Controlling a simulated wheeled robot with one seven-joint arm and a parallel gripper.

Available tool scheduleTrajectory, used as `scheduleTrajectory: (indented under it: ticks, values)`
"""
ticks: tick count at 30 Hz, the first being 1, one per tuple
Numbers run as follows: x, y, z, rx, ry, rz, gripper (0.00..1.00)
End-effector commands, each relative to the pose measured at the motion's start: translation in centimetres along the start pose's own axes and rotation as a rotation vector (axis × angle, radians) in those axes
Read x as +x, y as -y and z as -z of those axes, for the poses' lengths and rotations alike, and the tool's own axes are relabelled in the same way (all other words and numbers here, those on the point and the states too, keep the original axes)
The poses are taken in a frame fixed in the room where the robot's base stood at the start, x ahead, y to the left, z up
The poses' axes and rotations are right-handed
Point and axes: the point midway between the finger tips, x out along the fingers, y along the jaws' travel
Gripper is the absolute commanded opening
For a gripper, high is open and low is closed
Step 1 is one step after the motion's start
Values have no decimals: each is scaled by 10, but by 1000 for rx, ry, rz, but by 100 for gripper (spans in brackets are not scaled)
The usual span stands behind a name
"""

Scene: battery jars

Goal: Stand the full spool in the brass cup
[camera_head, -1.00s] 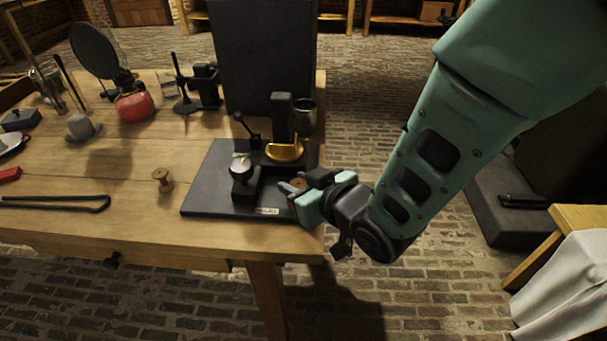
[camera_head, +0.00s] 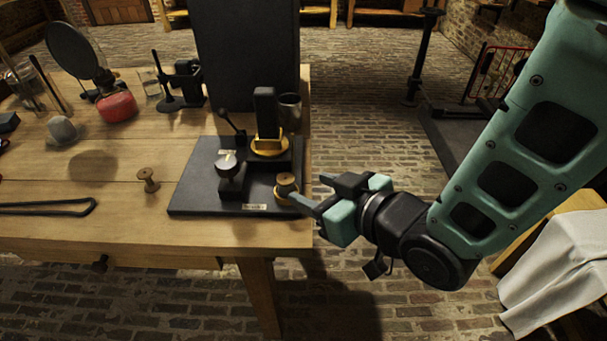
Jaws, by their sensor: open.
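A small spool (camera_head: 286,182) with a dark winding stands, seemingly upright, at the brass cup (camera_head: 280,196) on the right front of the black base plate. It appears to sit within the cup's rim, but how deep I cannot tell. My gripper (camera_head: 312,191) is open and empty just right of the spool, beyond the plate's right edge. One fingertip is close to the cup's right side; whether it touches is unclear. A second, bare-looking wooden spool (camera_head: 148,180) stands on the table left of the plate.
The black base plate (camera_head: 200,195) carries a dark knobbed post (camera_head: 231,176), a lever (camera_head: 234,129) and a larger brass ring (camera_head: 270,147) with a black block. A grey metal cup (camera_head: 290,109) stands behind. A black hooked rod (camera_head: 50,207) lies at left.

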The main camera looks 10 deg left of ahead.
Motion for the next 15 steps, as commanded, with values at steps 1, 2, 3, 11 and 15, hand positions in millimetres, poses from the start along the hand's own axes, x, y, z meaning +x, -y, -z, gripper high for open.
scheduleTrajectory:
  ticks: [1, 2, 3, 11, 15]
  values:
    - [-4, 0, 4, 0, 7, 0, 51]
    - [-5, 0, 4, 0, 6, 0, 51]
    - [-8, 0, 4, 0, 7, 0, 51]
    - [-22, 0, 4, 0, 5, 0, 51]
    - [-26, 0, 3, 0, 3, 0, 51]
